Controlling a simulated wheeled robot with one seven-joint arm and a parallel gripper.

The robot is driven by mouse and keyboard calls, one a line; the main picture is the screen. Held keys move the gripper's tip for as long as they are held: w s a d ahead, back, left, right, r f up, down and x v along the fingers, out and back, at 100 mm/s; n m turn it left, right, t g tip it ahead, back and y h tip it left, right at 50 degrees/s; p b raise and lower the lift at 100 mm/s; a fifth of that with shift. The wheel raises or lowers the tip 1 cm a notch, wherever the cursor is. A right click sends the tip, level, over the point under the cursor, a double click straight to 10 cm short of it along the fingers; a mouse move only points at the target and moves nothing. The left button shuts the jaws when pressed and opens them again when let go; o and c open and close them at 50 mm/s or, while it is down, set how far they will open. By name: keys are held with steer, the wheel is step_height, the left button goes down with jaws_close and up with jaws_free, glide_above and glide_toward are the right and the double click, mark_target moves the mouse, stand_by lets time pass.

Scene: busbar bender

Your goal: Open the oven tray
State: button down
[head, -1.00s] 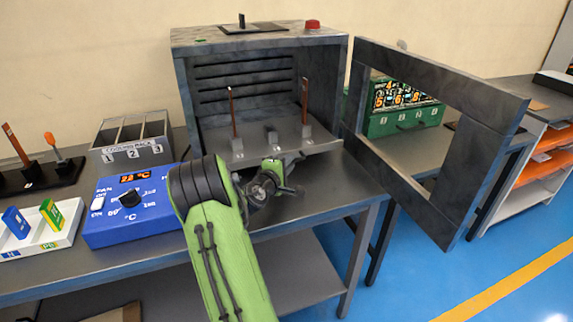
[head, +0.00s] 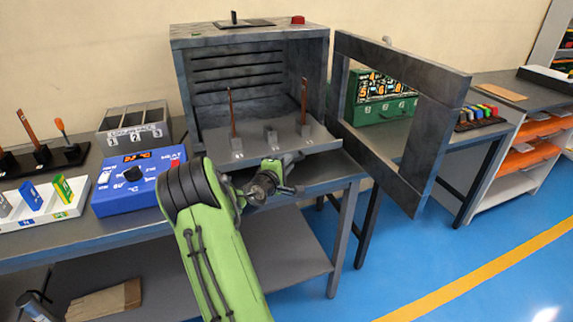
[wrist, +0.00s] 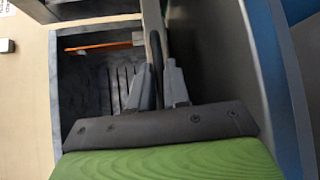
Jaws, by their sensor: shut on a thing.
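The grey oven tray (head: 265,146) sticks out of the front of the open oven (head: 249,90). It carries two upright copper-coloured bars (head: 232,112) in small holders and a third holder without a bar. My gripper (head: 290,172) is at the tray's front edge; its fingertips are hard to make out in the head view. In the wrist view my gripper (wrist: 157,80) has its two fingers on either side of the tray (wrist: 151,22), seen edge-on, and is shut on it. One copper-coloured bar (wrist: 105,46) also shows there.
The oven door (head: 400,115) stands wide open at the right. A blue temperature box (head: 135,185), a cooling rack (head: 133,122) and a white tray with coloured blocks (head: 42,200) are at the left. Blue floor (head: 400,260) is clear at the right.

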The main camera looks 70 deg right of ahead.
steer(key=c, duration=1.4)
jaws_free()
steer(key=shift+c, duration=0.2)
steer(key=shift+a, duration=0.15)
steer(key=a+r, duration=0.2)
steer(key=a, duration=1.3)
steer(key=shift+a, duration=0.2)
steer(key=shift+w, duration=0.1)
